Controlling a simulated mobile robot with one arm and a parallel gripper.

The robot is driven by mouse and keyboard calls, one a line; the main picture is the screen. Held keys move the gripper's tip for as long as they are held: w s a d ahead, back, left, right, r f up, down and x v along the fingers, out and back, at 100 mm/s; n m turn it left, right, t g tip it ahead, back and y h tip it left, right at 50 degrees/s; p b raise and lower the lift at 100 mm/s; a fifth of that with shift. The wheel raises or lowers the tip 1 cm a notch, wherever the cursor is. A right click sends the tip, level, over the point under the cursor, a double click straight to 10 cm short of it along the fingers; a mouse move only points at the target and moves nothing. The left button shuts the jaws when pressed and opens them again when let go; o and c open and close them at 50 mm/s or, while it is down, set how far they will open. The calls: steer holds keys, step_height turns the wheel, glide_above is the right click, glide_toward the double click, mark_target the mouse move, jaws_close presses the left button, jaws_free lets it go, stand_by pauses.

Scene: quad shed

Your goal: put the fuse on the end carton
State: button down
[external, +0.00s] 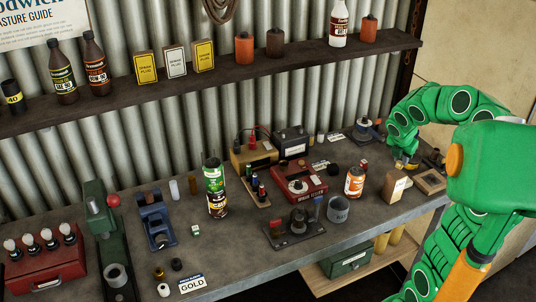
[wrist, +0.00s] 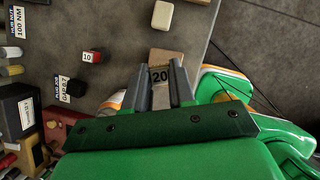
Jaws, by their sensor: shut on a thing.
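My gripper (external: 406,163) is shut on a small yellowish fuse, which it holds in the air near the right end of the bench. In the wrist view the fuse (wrist: 160,75) is marked "20" and sits between the two grey fingertips (wrist: 160,84); the fingers hide its sides. A tan carton (external: 395,188) stands upright by the bench's front edge, just below my gripper in the external view. In the wrist view a tan surface, likely the carton's top (wrist: 173,54), shows just beyond the fuse. I cannot tell how high the fuse is above it.
An orange-and-white can (external: 354,183) stands left of the carton, with a grey cup (external: 338,210) nearby. A small red fuse marked "10" (wrist: 92,57) lies behind the can. Several bottles and boxes stand on the shelf (external: 290,68).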

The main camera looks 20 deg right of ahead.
mark_target(400, 161)
steer(key=shift+f, duration=1.4)
steer(key=shift+s+f, duration=0.1)
steer(key=c, duration=0.9)
jaws_free()
steer(key=shift+c, duration=0.2)
